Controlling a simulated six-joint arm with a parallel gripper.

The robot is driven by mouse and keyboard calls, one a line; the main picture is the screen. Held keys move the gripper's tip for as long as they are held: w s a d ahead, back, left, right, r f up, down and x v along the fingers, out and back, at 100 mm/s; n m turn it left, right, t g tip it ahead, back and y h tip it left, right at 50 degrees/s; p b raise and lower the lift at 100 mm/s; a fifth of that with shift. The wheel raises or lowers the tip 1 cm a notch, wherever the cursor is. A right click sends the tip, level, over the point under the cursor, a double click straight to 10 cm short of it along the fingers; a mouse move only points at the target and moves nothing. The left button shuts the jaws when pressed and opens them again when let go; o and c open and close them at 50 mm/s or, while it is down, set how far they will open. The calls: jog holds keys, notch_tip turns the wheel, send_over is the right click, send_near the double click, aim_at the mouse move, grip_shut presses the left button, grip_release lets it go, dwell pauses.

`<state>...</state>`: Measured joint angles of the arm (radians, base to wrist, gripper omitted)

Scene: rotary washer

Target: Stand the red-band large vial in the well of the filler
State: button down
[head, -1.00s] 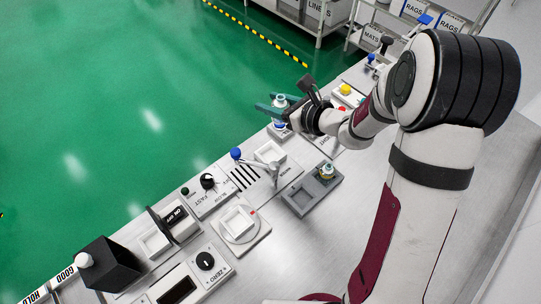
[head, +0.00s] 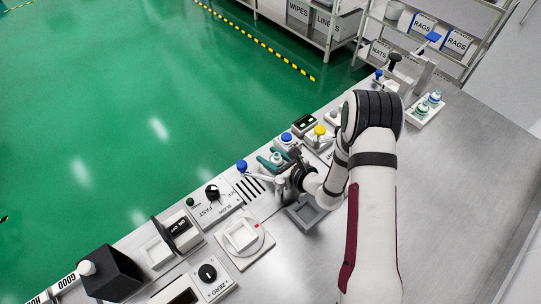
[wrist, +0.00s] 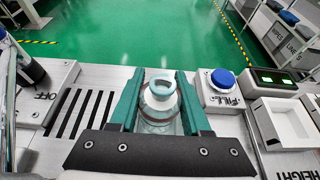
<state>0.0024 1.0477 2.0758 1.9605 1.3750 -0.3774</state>
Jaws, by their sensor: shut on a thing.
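My gripper (head: 271,161) is shut on a glass vial with a pale teal-and-white top (head: 277,158). The vial also shows upright between the teal fingers in the wrist view (wrist: 158,100). The vial is over the bench area between the black slots (wrist: 80,115) and the filler's blue FILL button (wrist: 221,79), which also shows in the head view (head: 286,137). My gripper and the vial hide the well, so I cannot tell whether the vial's base is in it.
A white open tray (wrist: 284,124) and a green-lit display (wrist: 273,79) stand right of the button. A blue-knobbed lever (head: 242,166) is close left of my gripper. A grey holder (head: 305,213) is partly behind my arm. Other vials (head: 428,103) stand at the far right.

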jog(key=c, duration=0.6)
grip_release()
jog(key=shift+f, duration=0.1)
jog(key=shift+c, duration=0.2)
jog(key=shift+s+d+r, duration=0.1)
jog(key=shift+d+r, duration=0.05)
jog(key=shift+r, duration=0.1)
jog(key=v, duration=1.1)
jog(key=shift+s+d, duration=0.25)
jog(key=shift+s, duration=0.05)
